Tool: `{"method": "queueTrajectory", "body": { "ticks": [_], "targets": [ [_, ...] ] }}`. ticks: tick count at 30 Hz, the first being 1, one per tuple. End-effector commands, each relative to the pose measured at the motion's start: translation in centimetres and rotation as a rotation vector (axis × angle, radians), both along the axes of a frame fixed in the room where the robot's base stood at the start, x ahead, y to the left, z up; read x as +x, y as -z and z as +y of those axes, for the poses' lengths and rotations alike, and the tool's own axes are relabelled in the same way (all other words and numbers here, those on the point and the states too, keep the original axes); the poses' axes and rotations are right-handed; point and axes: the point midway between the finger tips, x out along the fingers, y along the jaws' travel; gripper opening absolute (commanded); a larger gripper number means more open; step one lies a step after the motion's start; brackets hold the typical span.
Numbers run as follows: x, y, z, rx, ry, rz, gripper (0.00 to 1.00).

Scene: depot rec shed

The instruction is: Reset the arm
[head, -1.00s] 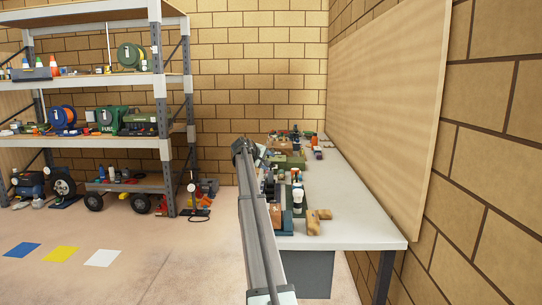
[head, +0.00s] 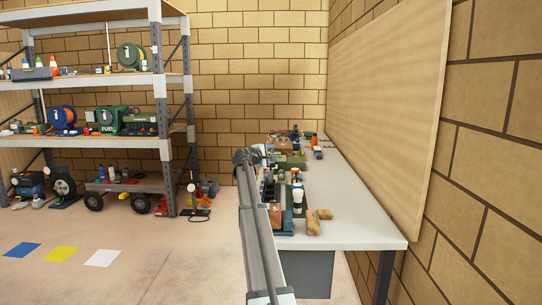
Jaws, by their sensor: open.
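My arm reaches up from the bottom middle of the head view along the left edge of the workbench. My gripper (head: 261,151) is at its far end, small in the picture, above the bench's left side. It is open, and I see nothing held in it. Its fingers are hard to make out against the clutter behind.
A white-topped workbench (head: 350,215) stands along the right wall, its right side mostly bare. Tan blocks (head: 314,225) and a green box (head: 291,161) lie among several items on its left. A loaded shelf rack (head: 90,80) stands left. Blue, yellow and white floor squares (head: 62,254) lie front left.

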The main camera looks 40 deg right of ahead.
Motion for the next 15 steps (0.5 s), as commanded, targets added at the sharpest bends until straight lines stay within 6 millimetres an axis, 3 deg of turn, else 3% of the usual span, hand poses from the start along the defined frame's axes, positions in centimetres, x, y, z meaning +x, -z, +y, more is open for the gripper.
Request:
{"method": "queueTrajectory", "body": {
  "ticks": [11, 15],
  "targets": [
    [0.1, 0.3, 0.2, 0.005, -0.002, -0.007, 0.58],
    [1.0, 3.2, 2.1, 0.036, -0.027, -0.066, 0.58]
  ]
}}
